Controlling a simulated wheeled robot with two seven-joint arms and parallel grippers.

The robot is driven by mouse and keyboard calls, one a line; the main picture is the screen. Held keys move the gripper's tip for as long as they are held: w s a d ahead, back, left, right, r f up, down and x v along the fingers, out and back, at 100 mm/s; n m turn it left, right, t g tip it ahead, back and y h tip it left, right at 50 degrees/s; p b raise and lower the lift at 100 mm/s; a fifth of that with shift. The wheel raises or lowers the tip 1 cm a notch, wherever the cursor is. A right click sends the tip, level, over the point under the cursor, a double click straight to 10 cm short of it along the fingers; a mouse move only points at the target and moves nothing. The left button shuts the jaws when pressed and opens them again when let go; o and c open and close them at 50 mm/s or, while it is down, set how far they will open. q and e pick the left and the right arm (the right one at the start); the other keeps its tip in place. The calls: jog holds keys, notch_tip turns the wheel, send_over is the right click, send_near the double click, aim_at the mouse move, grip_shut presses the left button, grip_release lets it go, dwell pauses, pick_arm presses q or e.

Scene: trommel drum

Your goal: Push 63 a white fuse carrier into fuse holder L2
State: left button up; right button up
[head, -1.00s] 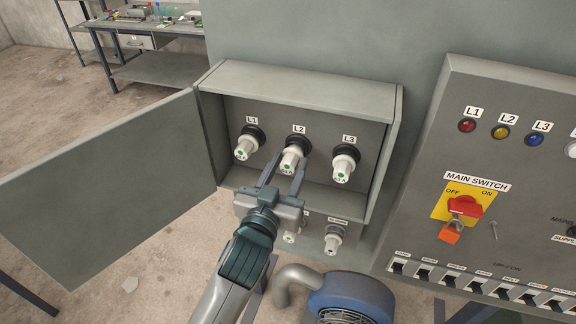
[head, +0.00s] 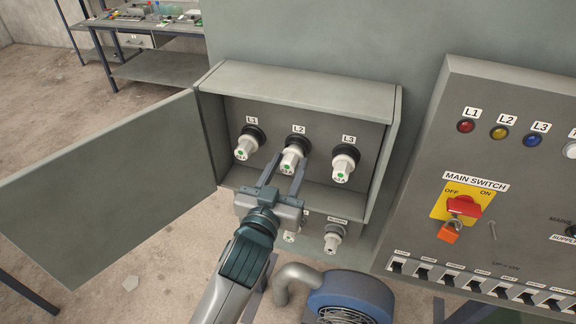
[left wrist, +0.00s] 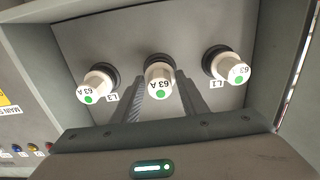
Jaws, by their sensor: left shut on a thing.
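The white fuse carrier (head: 291,158) with a green dot sits at the black fuse holder L2 (head: 300,143), the middle one in the open grey box. My left gripper (head: 283,177) reaches up from below, its two fingers shut on this carrier. In the left wrist view the carrier (left wrist: 159,80), marked 63 A, stands between the fingers, in line with its black holder (left wrist: 158,60). How deep it is seated cannot be told. White carriers also sit in holders L1 (head: 245,147) and L3 (head: 343,164). My right gripper is out of view.
The box door (head: 105,185) stands open to the left. Below the box is a ledge with more white carriers (head: 333,238). A control panel (head: 480,190) with a red main switch (head: 464,206) stands at the right. A blue motor (head: 350,298) is below.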

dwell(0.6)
pick_arm(q)
jog(key=shift+w+d, duration=0.15)
jog(key=shift+w, duration=0.25)
jog(key=o, duration=1.5)
jog(key=shift+c, duration=0.2)
jog(key=shift+s, duration=0.1)
